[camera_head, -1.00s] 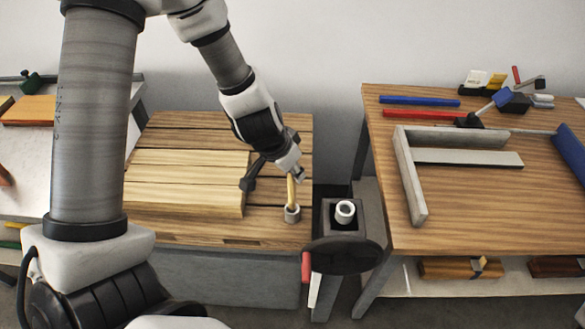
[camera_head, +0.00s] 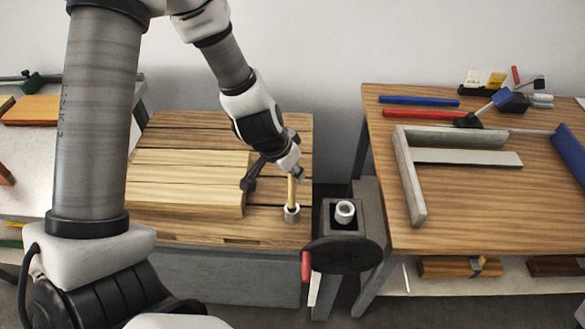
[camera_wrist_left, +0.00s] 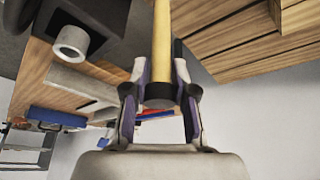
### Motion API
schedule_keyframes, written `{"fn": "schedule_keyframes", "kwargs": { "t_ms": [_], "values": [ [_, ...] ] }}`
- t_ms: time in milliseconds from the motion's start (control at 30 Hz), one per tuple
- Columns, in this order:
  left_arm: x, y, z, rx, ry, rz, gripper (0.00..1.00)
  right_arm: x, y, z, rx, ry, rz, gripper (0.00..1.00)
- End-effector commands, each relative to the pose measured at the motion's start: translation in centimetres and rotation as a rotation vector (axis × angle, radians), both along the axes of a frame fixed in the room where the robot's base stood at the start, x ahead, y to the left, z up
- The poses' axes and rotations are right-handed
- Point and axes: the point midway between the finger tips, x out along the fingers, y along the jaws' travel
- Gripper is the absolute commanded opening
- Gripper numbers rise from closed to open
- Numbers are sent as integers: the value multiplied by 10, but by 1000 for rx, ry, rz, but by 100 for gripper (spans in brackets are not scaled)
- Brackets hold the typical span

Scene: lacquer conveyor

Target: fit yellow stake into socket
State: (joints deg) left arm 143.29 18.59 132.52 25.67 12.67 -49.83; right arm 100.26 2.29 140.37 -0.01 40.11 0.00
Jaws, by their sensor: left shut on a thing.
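The yellow stake (camera_head: 292,194) is nearly upright above a small grey ring-shaped socket (camera_head: 292,214) at the right side of the low wooden bench. Its lower end is at the socket's mouth; I cannot tell how deep it sits. My left gripper (camera_head: 293,175) is shut on the stake's upper end. In the left wrist view, the stake (camera_wrist_left: 162,40) runs from between the fingers (camera_wrist_left: 160,78) to the top edge, so its far end is out of view. A second pale ring (camera_head: 344,211) sits on a dark stand to the right. My right gripper is not in view.
A pale slatted wooden block (camera_head: 187,181) lies left of the socket. The dark stand (camera_head: 345,254) with a red handle (camera_head: 305,267) is to the right. A workbench (camera_head: 470,220) beyond holds a grey frame (camera_head: 411,185) and tools.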

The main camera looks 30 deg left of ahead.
Motion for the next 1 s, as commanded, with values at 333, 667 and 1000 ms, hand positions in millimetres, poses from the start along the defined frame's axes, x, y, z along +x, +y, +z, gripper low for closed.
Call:
{"fn": "schedule_keyframes", "kwargs": {
  "t_ms": [333,667,1000],
  "values": [
    [0,0,-6,0,0,-1,0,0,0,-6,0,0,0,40],
    [0,0,-14,0,0,0,0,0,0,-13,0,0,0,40],
    [0,0,-23,0,-1,0,0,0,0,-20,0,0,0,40]
  ]
}}
